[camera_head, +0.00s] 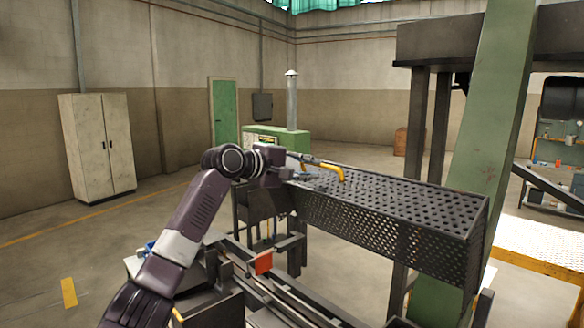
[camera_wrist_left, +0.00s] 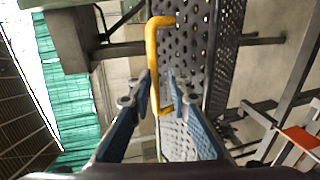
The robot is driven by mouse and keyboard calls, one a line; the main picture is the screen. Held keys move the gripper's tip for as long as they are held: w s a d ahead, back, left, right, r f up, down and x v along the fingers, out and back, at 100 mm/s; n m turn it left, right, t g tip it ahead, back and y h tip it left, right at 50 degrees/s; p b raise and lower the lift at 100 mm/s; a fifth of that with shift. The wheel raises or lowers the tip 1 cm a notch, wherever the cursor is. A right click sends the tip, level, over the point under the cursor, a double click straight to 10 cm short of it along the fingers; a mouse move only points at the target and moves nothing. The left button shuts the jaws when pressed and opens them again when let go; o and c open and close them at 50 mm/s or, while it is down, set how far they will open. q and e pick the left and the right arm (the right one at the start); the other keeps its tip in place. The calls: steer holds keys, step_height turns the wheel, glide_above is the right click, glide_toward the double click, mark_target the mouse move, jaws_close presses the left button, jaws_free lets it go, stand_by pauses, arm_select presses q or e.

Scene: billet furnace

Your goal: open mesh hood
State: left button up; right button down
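The mesh hood (camera_head: 400,205) is a long dark perforated box at the right of the head view, its top face roughly level. In the left wrist view, the yellow handle (camera_wrist_left: 154,65) runs between the fingertips of my left gripper (camera_wrist_left: 161,88). The fingers are apart, with a visible gap between the handle and the right-hand finger. Perforated metal of the hood (camera_wrist_left: 187,50) shows behind. My right gripper is out of view.
A green slanted post (camera_head: 480,130) stands close behind the hood's right end. A rail frame with an orange-red plate (camera_head: 263,263) lies below left. A green machine with a chimney (camera_head: 291,100) stands behind. Open floor lies toward the white cabinet (camera_head: 98,145).

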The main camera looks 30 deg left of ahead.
arm_select(q)
steer(key=v, duration=0.8)
steer(key=shift+s+a, duration=0.1)
steer(key=shift+s, duration=0.05)
